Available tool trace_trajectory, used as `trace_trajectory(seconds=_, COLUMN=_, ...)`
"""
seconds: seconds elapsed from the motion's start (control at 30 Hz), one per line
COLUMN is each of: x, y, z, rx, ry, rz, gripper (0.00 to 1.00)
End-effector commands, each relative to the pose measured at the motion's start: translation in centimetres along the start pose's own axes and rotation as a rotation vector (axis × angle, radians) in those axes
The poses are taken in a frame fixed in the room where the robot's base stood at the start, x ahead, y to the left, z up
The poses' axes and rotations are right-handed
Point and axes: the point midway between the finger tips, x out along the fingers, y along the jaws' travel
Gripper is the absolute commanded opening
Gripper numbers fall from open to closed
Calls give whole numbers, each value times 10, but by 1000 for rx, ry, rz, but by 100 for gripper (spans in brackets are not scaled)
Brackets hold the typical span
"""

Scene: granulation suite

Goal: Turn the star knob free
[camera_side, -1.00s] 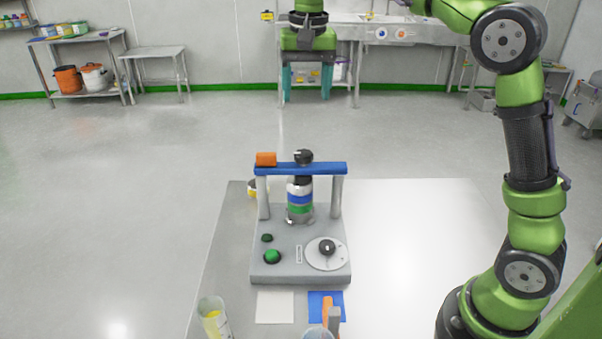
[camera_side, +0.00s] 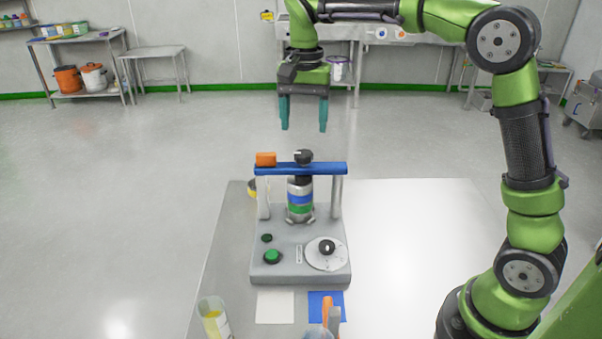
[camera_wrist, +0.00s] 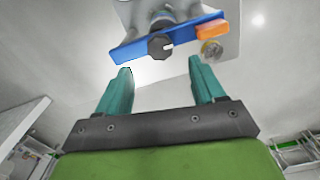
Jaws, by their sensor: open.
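The black star knob (camera_side: 303,156) sits on top of the blue crossbar (camera_side: 325,168) of a grey machine. It also shows in the wrist view (camera_wrist: 159,46), at the bar's middle. Below the bar is a stacked cylinder (camera_side: 300,198) with blue, white and green bands. My gripper (camera_side: 303,129) has teal fingers, points down and is open and empty. It hangs above the knob, apart from it. In the wrist view the fingers (camera_wrist: 160,76) are spread wide, with the knob beyond their tips.
An orange block (camera_side: 266,159) sits on the crossbar's left end. The machine base has a green button (camera_side: 272,257) and a dial (camera_side: 327,248). A clear beaker (camera_side: 213,318) and white and blue squares lie in front. The table (camera_side: 430,240) is bare at right.

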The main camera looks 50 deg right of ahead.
Motion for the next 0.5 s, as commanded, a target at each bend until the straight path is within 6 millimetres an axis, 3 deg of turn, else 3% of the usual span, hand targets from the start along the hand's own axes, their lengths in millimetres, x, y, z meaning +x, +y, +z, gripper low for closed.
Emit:
trace_trajectory(seconds=0.2, x=43, y=1, z=1, rx=0, ry=-2, rz=2, gripper=68)
trace_trajectory(seconds=0.5, x=67, y=0, z=0, rx=0, ry=0, rz=0, gripper=68)
